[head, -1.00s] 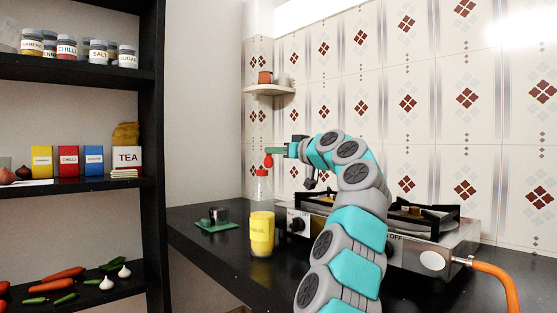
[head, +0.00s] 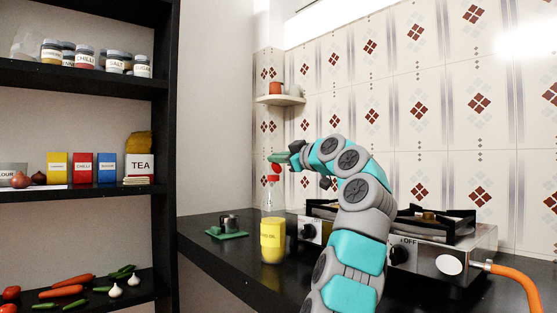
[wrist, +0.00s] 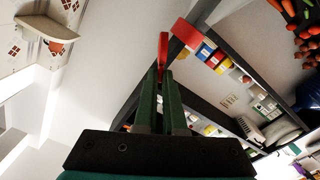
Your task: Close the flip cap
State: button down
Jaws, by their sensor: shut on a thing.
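A clear oil bottle (head: 265,208) with a yellow label stands upright on the black counter, left of the stove. A red cap base (head: 273,178) sits on its neck. The red flip lid (head: 276,168) is raised just above that base. My gripper (head: 279,159) is at the lid, above the bottle. In the wrist view my green fingers (wrist: 167,78) are close together, shut on a thin red piece (wrist: 163,50), which looks like the lid. The bottle's body cannot be made out in the wrist view.
The stove (head: 440,250) stands right of the bottle, with an orange hose (head: 518,283). A metal cup (head: 230,222) on a green mat (head: 216,234) stands to the left. A small wall shelf (head: 280,100) is behind. A black shelf unit (head: 90,78) stands at left.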

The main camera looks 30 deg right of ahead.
dwell(0.3)
jog(key=c, duration=1)
grip_release()
jog(key=shift+s, duration=0.1)
jog(key=shift+s+d+b, duration=0.15)
jog(key=shift+s+b, duration=0.45)
jog(key=shift+s, duration=0.65)
jog(key=shift+s+d+b, duration=0.2)
jog(key=shift+s+b, duration=0.35)
jog(key=shift+s, duration=0.75)
jog(key=shift+s+d+b, duration=0.15)
jog(key=shift+s+b, duration=0.45)
jog(key=shift+s, duration=0.65)
